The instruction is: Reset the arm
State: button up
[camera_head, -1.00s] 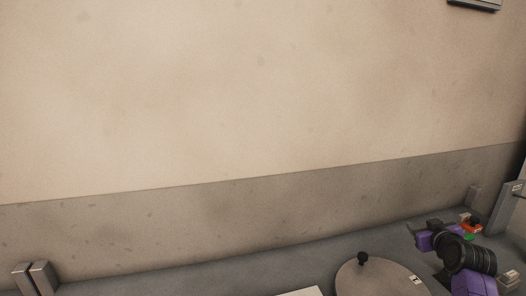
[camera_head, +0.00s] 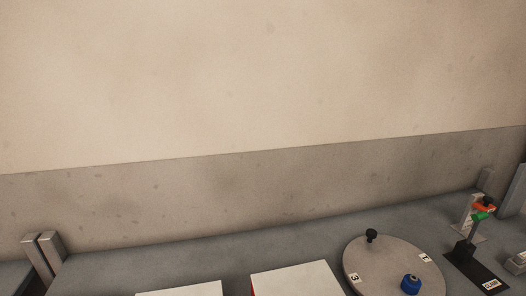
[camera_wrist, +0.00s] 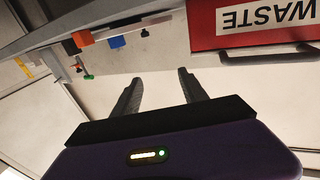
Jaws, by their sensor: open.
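My gripper (camera_wrist: 157,92) shows in the wrist view with its two dark fingers spread apart and nothing between them. It is not in the head view now. The wrist view is tilted or upside down, and the gripper's purple body fills its lower part. No object touches the fingers.
In the head view a grey table (camera_head: 200,265) runs along a wall. It carries a round plate (camera_head: 384,268) with a blue part (camera_head: 411,284), white panels (camera_head: 295,281) and a dark stand (camera_head: 466,252). The wrist view shows a red waste bin (camera_wrist: 250,38).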

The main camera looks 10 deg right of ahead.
jog(key=s+a+f+n+g+y+b, duration=0.1)
jog(key=s+a, duration=0.4)
jog(key=s, duration=0.5)
jog(key=s+a+f+n+g+y+b, duration=0.1)
jog(key=s+a, duration=0.4)
jog(key=s, duration=0.6)
jog(key=f+g+y+b, duration=0.1)
jog(key=y, duration=0.1)
jog(key=shift+s+f+n+y, duration=0.15)
jog(key=shift+f+n+y, duration=0.1)
jog(key=shift+n+y, duration=0.15)
